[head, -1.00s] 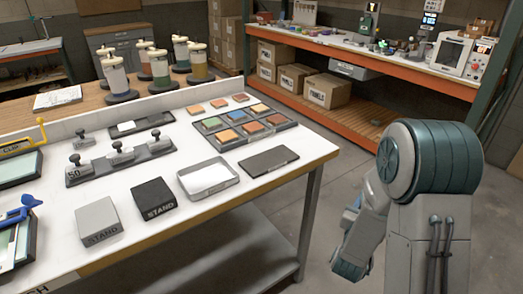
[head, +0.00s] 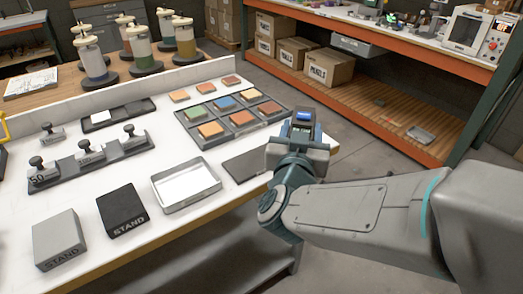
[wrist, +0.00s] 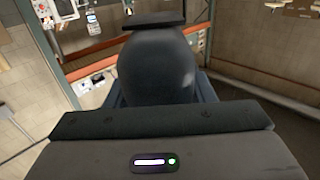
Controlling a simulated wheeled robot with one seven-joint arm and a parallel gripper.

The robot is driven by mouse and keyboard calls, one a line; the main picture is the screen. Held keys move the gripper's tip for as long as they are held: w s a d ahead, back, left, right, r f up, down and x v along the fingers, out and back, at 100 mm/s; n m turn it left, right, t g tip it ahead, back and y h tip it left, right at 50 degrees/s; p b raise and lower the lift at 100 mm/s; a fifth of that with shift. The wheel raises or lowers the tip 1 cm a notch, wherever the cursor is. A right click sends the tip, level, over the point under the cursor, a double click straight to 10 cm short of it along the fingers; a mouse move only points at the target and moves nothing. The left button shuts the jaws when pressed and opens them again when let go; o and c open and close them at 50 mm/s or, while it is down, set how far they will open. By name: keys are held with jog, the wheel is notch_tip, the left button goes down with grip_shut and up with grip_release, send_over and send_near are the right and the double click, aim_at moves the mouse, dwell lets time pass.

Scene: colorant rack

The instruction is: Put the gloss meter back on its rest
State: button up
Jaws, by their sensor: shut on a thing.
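My gripper (head: 304,122) is raised beyond the right edge of the white table, pointing away from me. It is shut on what I take to be the gloss meter, a dark rounded body (wrist: 158,70) in the wrist view. In the head view little of it can be told apart from the gripper. No rest is clearly marked as the meter's. A dark flat plate (head: 240,166) lies near the table's right edge, partly behind my wrist. A black block (head: 122,210) and a grey block (head: 58,240), both lettered STAND, sit at the front edge.
A shallow tray with a white sheet (head: 158,196) lies beside the dark plate. A rack of coloured tiles (head: 182,118) is behind it. A weight holder (head: 60,180) stands left. An orange-framed shelf (head: 400,140) stands beyond open floor.

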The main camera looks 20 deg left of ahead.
jog(key=shift+s+a+r, duration=0.1)
jog(key=shift+a+r, duration=0.2)
jog(key=shift+a, duration=0.05)
jog(key=b, duration=0.1)
send_over(256, 165)
notch_tip(256, 165, down, 7)
jog(key=shift+r, duration=0.1)
jog(key=shift+f+b, duration=0.5)
jog(key=shift+f, duration=1.5)
jog(key=shift+f, duration=0.1)
jog(key=shift+f, duration=0.15)
jog(key=o, duration=1.4)
jog(key=shift+r+y, duration=0.25)
jog(key=shift+y, duration=0.05)
jog(key=s, duration=0.8)
jog(key=s+d, duration=0.1)
jog(key=s, duration=0.3)
